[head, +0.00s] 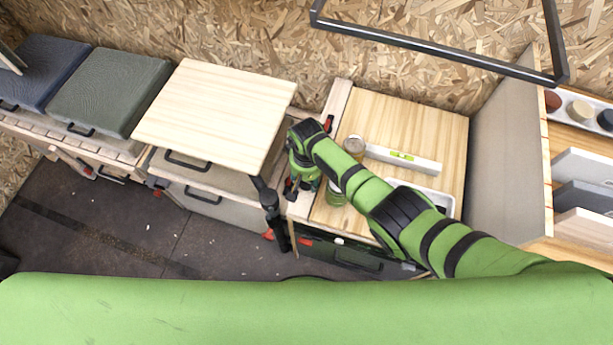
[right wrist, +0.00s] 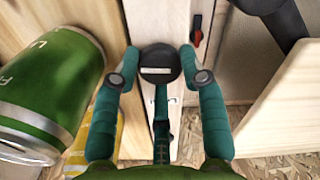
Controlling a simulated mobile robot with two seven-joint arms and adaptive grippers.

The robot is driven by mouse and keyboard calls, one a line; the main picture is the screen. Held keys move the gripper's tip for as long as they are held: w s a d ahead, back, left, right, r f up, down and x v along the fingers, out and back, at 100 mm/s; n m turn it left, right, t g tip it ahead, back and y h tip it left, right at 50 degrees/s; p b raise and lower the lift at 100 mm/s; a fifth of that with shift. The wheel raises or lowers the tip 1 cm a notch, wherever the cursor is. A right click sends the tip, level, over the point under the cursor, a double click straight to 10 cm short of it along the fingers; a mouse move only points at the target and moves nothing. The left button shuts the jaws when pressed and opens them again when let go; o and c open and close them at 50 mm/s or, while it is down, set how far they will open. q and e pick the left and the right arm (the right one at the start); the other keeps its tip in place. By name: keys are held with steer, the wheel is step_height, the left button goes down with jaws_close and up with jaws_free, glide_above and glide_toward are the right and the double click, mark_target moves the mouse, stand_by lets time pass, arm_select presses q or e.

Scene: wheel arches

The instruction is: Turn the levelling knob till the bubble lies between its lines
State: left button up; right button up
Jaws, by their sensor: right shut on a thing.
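A dark round knob (right wrist: 160,65) with a small pale label shows in the right wrist view. In the head view my right gripper (head: 301,182) is over the left edge of the wooden counter, and the wrist hides the knob. A pale spirit level (head: 425,164) lies on the counter, with a yellow-green vial (head: 402,156). The bubble and its lines are too small to tell apart. My left gripper is not in view.
A green can (head: 336,194) stands close to my right gripper and shows large in the wrist view (right wrist: 50,85). A jar (head: 354,146) and a white tray (head: 432,196) are also on the counter (head: 440,120). A pale tabletop (head: 215,108) is just left of the gripper.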

steer(key=shift+s+f, duration=0.1)
stand_by(0.4)
steer(key=o, duration=1.1)
steer(key=shift+o, duration=0.2)
steer(key=shift+r, duration=0.55)
step_height(320, 180, up, 11)
stand_by(0.3)
